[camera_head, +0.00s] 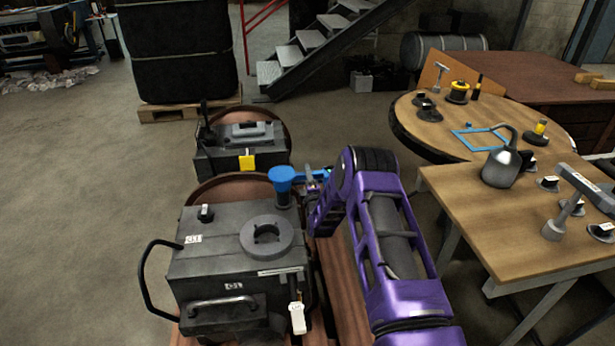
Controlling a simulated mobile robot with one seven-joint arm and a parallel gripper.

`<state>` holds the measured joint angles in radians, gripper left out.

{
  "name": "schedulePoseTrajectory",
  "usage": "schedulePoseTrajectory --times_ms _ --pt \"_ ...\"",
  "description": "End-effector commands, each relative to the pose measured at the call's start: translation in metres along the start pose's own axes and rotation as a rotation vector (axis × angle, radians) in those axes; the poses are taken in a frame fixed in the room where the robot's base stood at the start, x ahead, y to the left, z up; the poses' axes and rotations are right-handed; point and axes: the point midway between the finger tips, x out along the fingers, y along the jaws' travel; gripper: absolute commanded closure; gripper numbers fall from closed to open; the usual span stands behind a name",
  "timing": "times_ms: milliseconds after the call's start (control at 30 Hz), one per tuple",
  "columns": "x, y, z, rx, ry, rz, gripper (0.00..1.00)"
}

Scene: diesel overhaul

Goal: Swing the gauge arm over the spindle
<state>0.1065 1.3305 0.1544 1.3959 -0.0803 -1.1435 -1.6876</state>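A dark grey machine box (220,262) stands low in the middle of the view, with a round grey ring (266,237) on its top that may be the spindle. A blue arm with a round blue head on a dark post (284,180) stands behind the ring, at the box's back right corner; it looks like the gauge arm. Its head is behind and slightly right of the ring, not over it. My gripper (314,187) is at the right end of the blue arm, close to it. Its fingers are small and partly hidden by my purple arm, so contact and opening are unclear.
A second dark box (243,147) with a yellow tag stands behind. A black curved handle (150,285) sticks out at the left of the front box. A wooden table (500,250) with an oil can (500,167) and tools is at right. The floor at left is clear.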

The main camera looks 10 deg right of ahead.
Motion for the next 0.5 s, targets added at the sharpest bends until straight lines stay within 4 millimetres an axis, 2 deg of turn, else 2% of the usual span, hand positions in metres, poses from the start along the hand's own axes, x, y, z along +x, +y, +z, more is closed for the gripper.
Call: schedulePoseTrajectory --times_ms 33,200,500 --pt "-0.0001 -0.0001 0.0000 0.000 0.000 0.000 0.68" --pt "-0.0001 0.0000 0.0000 0.000 0.000 0.000 0.98" --pt "-0.0001 0.0003 0.0000 0.000 0.000 0.001 1.00"
